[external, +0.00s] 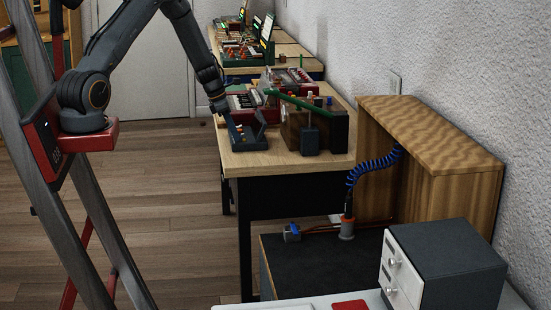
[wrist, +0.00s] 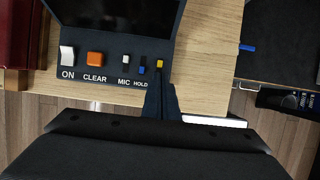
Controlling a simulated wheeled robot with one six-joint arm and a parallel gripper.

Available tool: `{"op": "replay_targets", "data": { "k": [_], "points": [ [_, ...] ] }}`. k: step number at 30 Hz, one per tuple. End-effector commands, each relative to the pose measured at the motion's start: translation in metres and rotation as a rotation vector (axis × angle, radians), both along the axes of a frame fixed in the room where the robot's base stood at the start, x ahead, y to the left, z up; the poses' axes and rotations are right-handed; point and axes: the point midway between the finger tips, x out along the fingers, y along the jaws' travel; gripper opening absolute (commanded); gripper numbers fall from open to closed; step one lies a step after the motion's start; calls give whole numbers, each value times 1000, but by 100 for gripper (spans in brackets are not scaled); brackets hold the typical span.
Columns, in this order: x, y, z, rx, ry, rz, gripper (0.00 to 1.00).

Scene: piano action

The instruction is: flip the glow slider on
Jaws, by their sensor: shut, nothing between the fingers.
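The dark control panel (wrist: 105,72) is at the top of the wrist view, with a dark screen above its row of controls. A small slider with a yellow cap (wrist: 159,64) is at the right end of the row. Its label is hidden behind my gripper (wrist: 160,84), so I cannot read whether it says glow. My gripper is shut and empty, its fingertips just below the yellow slider; I cannot tell if they touch it. In the external view the panel (external: 247,137) sits on the wooden table with my arm reaching down to it.
Left of the yellow slider are a blue HOLD slider (wrist: 142,70), a white MIC slider (wrist: 125,65), an orange CLEAR button (wrist: 96,58) and a white ON switch (wrist: 67,55). A wooden box with a green bar (external: 291,125) stands right of the panel. The table's front edge is close.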

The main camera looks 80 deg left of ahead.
Motion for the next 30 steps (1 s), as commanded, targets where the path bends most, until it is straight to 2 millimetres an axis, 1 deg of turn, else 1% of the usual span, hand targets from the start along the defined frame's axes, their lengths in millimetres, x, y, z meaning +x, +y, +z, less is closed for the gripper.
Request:
{"op": "replay_targets", "data": {
  "k": [5,6,12,18,21,24,30],
  "points": [
    [-34,1,0,-2,0,7,0],
    [-34,2,11,4,-4,3,0],
    [-48,2,48,3,-3,2,0],
    [-60,1,78,3,-2,2,0],
    [-64,1,87,1,-2,2,0],
    [-66,1,91,1,-1,1,0],
    [-67,1,93,0,0,2,0]
  ]
}}
